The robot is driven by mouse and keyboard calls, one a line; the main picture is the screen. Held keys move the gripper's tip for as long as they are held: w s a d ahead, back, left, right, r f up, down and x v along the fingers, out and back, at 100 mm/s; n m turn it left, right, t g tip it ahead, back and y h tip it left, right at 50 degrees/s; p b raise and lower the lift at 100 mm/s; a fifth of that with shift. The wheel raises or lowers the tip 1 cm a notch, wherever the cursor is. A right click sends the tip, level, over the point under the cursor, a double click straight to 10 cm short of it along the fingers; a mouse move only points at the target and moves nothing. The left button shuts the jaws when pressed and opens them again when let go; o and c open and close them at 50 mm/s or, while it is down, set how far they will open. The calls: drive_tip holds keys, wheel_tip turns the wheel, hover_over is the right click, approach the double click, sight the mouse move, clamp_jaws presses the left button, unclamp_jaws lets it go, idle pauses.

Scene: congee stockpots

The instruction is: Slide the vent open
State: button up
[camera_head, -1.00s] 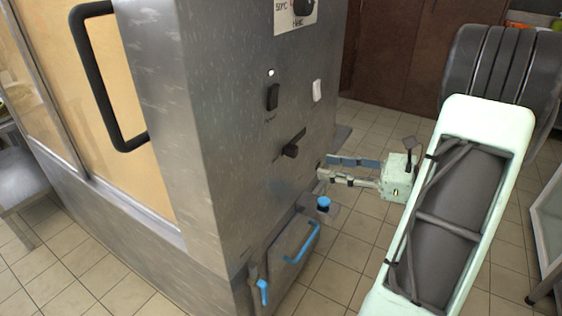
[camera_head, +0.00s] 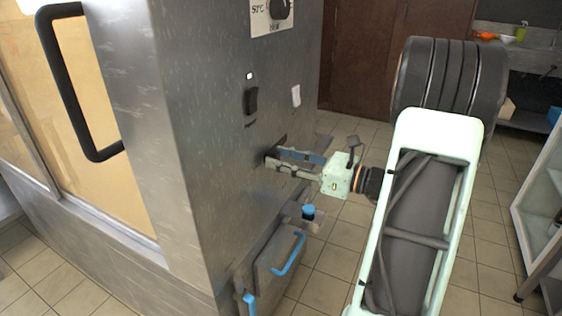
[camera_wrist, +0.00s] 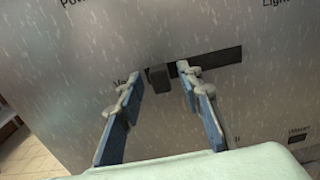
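The vent slider is a small dark knob (camera_wrist: 158,78) in a dark horizontal slot (camera_wrist: 222,58) on the steel panel, seen in the wrist view. The knob is at the slot's left end, and the bare slot runs to its right. My gripper (camera_wrist: 160,73) is open, one finger on each side of the knob, with a gap visible on both sides. The tips are close to the panel; contact cannot be told. In the head view my gripper (camera_head: 271,156) reaches the panel from the right, and its fingers mostly hide the knob. A "Ve…" label is partly covered by the left finger.
Above the slot are a black power switch (camera_head: 251,100), a white light switch (camera_head: 296,95) and a temperature dial (camera_head: 281,9). Below are a blue-capped part (camera_head: 308,212) and a blue handle (camera_head: 289,254). Open tiled floor lies right of the machine.

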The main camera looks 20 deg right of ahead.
drive_tip(key=shift+w+a, duration=0.1)
drive_tip(key=shift+w, duration=0.1)
clamp_jaws()
idle(0.4)
